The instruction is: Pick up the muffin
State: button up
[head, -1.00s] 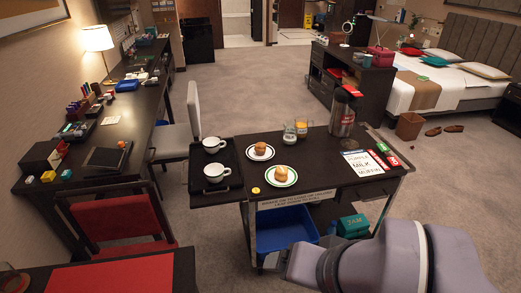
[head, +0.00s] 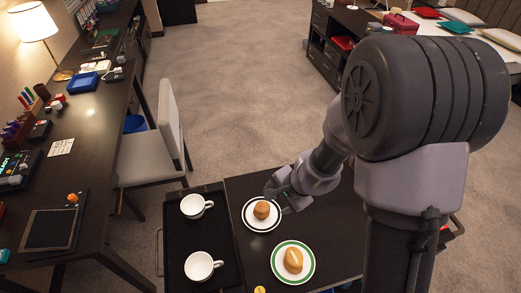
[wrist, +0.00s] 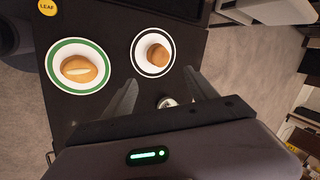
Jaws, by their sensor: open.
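The muffin (head: 262,209) is brown and round-topped. It sits on a white plate with a dark rim (head: 249,222) on the dark cart. In the wrist view the muffin (wrist: 158,56) lies just beyond the fingertips, roughly between their lines. My gripper (head: 286,196) is open and empty, close to the muffin at its upper right in the head view. In the wrist view both fingers of my gripper (wrist: 160,78) stand apart, with no contact with the muffin visible. My arm hides the right part of the cart in the head view.
A bread roll (head: 293,260) sits on a green-rimmed plate (head: 278,273) beside the muffin's plate. Two white cups, one near (head: 203,266) and one far (head: 193,206), stand on a black tray (head: 222,250) at left. A round yellow tag (wrist: 47,7) lies near the roll.

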jog(key=b, duration=0.6)
send_near(264, 209)
jog(key=x, duration=0.4)
jog(key=shift+s+a+f, duration=0.15)
jog(key=shift+f, duration=0.2)
jog(key=b+x, duration=0.1)
jog(key=x, duration=0.4)
jog(key=shift+w+f, duration=0.25)
jog(key=shift+w, duration=0.05)
jog(key=shift+r, duration=0.1)
jog(key=c, duration=1.2)
